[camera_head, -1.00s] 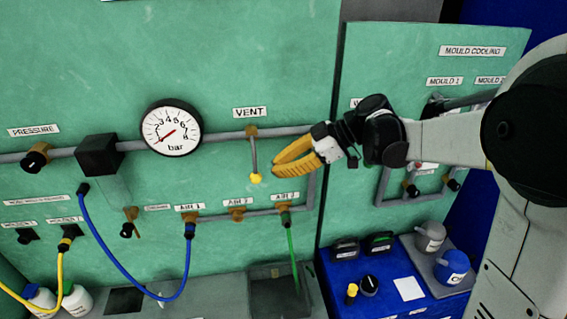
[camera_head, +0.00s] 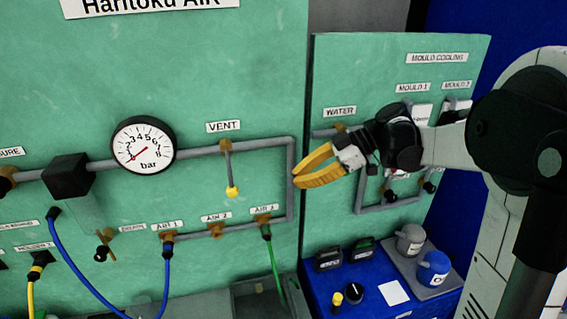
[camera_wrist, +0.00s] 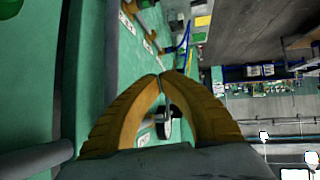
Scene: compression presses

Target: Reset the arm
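My arm reaches in from the right in the head view. My gripper (camera_head: 296,179) has yellow curved fingers and points left, in front of the seam between the two green panels. In the wrist view the fingertips (camera_wrist: 161,75) meet or nearly meet, with nothing held between them. The vent lever (camera_head: 229,170), with a yellow knob, hangs down on the left panel, to the left of the fingertips and apart from them. Through the gap behind the fingertips the wrist view shows the round gauge (camera_wrist: 165,122).
The pressure gauge (camera_head: 143,145) and grey pipes are on the left panel. A blue hose (camera_head: 85,268) and a green hose (camera_head: 272,258) hang below. The mould cooling panel (camera_head: 350,75) is behind my gripper. A blue table (camera_head: 385,297) with containers stands below.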

